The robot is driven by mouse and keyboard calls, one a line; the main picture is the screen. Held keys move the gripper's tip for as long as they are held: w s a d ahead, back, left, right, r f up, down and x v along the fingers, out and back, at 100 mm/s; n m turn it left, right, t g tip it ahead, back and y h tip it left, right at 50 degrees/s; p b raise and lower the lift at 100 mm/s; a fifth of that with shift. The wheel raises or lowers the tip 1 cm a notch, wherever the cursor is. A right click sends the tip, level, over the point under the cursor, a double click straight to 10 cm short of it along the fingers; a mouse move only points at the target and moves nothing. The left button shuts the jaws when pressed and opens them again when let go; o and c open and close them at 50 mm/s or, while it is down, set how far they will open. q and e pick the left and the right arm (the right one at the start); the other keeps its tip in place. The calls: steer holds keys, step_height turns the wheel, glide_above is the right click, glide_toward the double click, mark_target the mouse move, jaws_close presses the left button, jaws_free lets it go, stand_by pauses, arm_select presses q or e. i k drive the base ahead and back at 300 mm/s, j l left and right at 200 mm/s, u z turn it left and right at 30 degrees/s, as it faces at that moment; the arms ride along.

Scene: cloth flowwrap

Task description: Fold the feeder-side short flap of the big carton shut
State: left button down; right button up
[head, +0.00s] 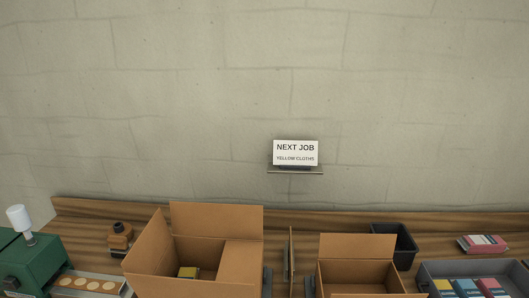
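The big carton (205,250) stands on the bench left of centre, cut off by the lower picture edge. Its back flap (216,218) stands up. Its left flap (150,243), on the side of the green machine, also stands up and leans outward. A brown panel (240,258) shows at the right side; I cannot tell whether it is a flap or the inner wall. A front panel shows at the bottom edge. A small yellow item (188,271) lies inside the carton. Neither of my grippers is in view.
A green machine (30,262) and a tray with round discs (88,284) are at left. A brown-black tool (119,238) stands behind. A smaller open carton (358,270), black bin (394,240) and grey crate (470,268) of packs are right. A sign (296,152) hangs above.

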mark_target(143, 257)
steer(key=j+z, duration=0.25)
steer(key=j, duration=0.6)
steer(key=j+z, duration=0.3)
steer(key=j, duration=0.5)
steer(key=k, duration=0.05)
